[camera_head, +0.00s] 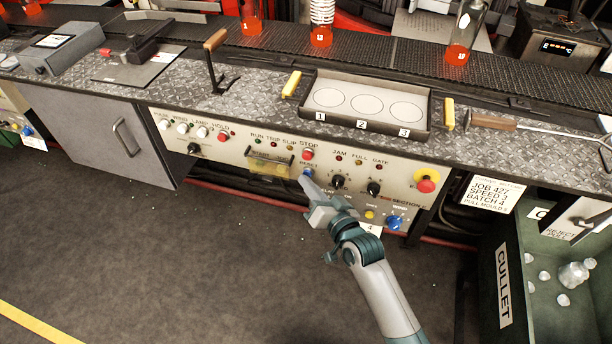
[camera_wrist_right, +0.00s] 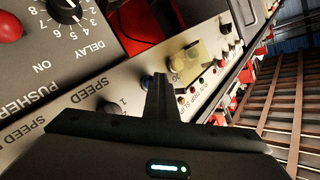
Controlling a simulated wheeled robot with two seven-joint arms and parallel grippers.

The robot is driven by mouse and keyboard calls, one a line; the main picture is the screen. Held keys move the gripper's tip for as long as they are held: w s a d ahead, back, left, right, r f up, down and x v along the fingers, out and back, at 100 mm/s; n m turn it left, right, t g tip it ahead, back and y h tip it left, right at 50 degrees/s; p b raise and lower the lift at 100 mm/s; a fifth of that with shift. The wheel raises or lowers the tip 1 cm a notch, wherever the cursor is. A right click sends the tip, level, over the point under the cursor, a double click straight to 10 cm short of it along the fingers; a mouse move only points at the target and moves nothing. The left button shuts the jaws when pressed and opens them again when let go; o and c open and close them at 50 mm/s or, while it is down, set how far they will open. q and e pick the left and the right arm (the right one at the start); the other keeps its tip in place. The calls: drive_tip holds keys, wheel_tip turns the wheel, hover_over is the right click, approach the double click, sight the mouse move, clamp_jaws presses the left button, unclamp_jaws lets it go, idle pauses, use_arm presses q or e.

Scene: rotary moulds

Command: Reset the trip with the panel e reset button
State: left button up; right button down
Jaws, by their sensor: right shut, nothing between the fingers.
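The control panel (camera_head: 225,150) runs along the front of the bench, with a label reading "SECTION". Its blue reset button (camera_head: 308,172) sits under the red stop button (camera_head: 307,155). My right gripper (camera_head: 306,179) is shut and empty, its tips at the reset button. In the right wrist view the shut fingers (camera_wrist_right: 160,92) point at the panel, with a blue button (camera_wrist_right: 146,80) just left of them. Whether the tips touch the button I cannot tell. My left gripper is not in view.
A clear yellowish cover (camera_head: 270,163) stands out from the panel left of the button. Black knobs (camera_head: 338,181) and a red mushroom button (camera_head: 426,181) lie to the right. A tray (camera_head: 365,88) rests on the bench above. The floor in front is clear.

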drive_tip(key=shift+w+d+r, duration=0.2)
drive_tip(key=shift+w+d, duration=0.1)
drive_tip(key=shift+w, duration=0.15)
drive_tip(key=shift+s+p, duration=0.2)
drive_tip(key=shift+p, duration=0.25)
drive_tip(key=shift+s, duration=0.1)
idle(0.3)
drive_tip(key=s+a+p, duration=0.2)
drive_tip(key=s, duration=0.3)
drive_tip(key=shift+s+f+p, duration=0.2)
drive_tip(key=shift+s+p, duration=0.2)
drive_tip(key=shift+a, duration=0.1)
idle(0.7)
